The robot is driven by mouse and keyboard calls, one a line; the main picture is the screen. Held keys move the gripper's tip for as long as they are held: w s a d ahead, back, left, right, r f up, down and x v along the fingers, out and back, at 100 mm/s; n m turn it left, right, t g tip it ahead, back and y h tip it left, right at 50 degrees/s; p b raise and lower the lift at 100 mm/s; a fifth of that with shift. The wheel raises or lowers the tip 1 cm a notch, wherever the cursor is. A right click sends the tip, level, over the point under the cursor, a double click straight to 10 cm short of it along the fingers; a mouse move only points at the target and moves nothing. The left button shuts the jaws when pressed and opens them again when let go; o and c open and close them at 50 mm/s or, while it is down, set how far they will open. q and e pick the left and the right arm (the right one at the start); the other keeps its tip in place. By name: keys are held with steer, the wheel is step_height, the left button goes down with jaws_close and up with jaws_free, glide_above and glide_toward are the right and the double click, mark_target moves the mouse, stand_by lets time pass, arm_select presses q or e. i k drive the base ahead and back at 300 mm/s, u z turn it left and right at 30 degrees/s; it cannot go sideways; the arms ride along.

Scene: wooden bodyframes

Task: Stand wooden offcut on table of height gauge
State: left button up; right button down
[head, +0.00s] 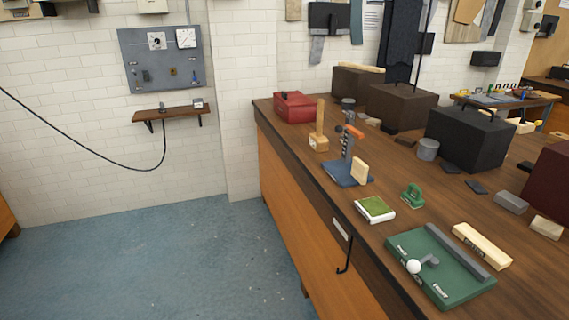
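The height gauge (346,150) stands near the left edge of the workbench, with a blue base (343,175), a grey upright column and an orange part at its top. A pale wooden offcut (359,171) stands on end at the right side of the blue base, looking slightly tilted. It appears to be on the base, but its lower edge is too small to tell exactly. Neither of my grippers is in view.
A wooden mallet (319,131) and red box (294,107) stand behind the gauge. In front are a green-topped block (375,208), a green clamp-like item (412,194), a green tray (440,285) and a long wooden block (482,245). Dark boxes crowd the back. Floor (150,265) is clear.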

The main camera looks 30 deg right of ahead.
mark_target(359, 171)
steer(key=u, duration=0.05)
steer(key=i, duration=1.2)
steer(key=z, duration=0.55)
